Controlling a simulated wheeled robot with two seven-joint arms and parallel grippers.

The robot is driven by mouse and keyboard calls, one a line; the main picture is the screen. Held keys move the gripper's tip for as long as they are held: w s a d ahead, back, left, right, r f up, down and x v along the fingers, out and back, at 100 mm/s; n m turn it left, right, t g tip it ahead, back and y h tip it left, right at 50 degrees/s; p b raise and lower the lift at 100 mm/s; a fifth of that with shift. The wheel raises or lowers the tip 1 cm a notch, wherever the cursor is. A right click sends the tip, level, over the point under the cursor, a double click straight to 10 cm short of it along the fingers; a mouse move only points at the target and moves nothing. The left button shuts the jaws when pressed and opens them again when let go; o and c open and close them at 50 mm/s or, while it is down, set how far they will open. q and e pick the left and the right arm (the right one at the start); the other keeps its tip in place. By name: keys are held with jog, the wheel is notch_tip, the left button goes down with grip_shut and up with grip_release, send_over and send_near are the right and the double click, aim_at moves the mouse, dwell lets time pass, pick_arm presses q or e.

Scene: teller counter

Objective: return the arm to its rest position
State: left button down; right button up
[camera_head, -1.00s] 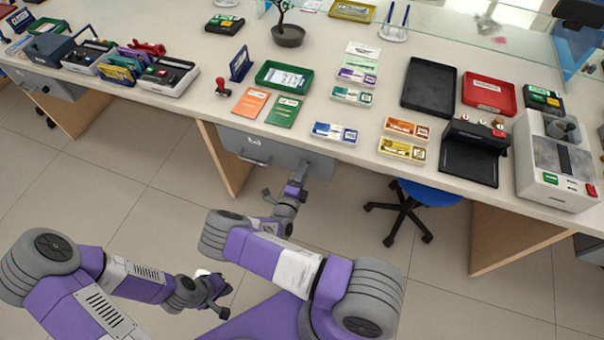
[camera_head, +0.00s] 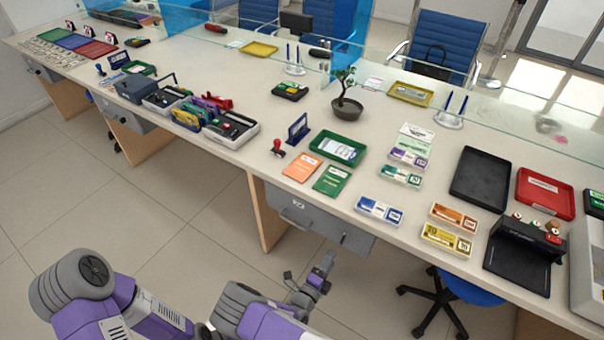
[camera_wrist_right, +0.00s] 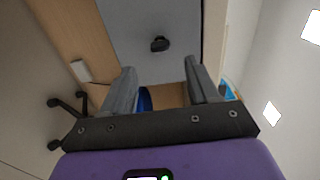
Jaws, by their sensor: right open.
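My right arm reaches forward from the bottom of the head view. Its gripper (camera_head: 306,281) is open and empty, in front of and below the counter edge.
The counter (camera_head: 265,118) carries trays, cards, note bundles and a plant (camera_head: 346,98). Wooden panels (camera_head: 270,225) support it. A blue swivel chair (camera_head: 470,290) stands under it on the right. The tiled floor (camera_head: 150,210) at the left is clear.

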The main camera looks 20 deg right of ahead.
jog(key=s+d+f+m+g, duration=0.4)
jog(key=s+d+m+g, duration=0.1)
jog(key=s+m+g, duration=0.45)
jog(key=s+a+f+m+g+y, duration=0.2)
jog(key=s+m+g, duration=0.1)
jog(key=s+m, duration=0.25)
jog(key=s+a+f+m+g+y, duration=0.1)
jog(key=s+a+m+g+y, duration=0.2)
jog(key=s, duration=0.4)
jog(key=s+a+m+g+y, duration=0.2)
jog(key=s+a+m+y, duration=0.1)
jog(key=a+m+y, duration=0.7)
jog(key=w+a+r+m+t+y, duration=0.1)
jog(key=w+r+m+t, duration=0.1)
jog(key=m, duration=0.7)
jog(key=w+a+r+m+t+y, duration=0.2)
jog(key=w+m, duration=0.4)
jog(key=m, duration=0.3)
jog(key=shift+a+r+m+t, duration=0.25)
jog(key=shift+r+m+t, duration=0.25)
jog(key=shift+t, duration=0.65)
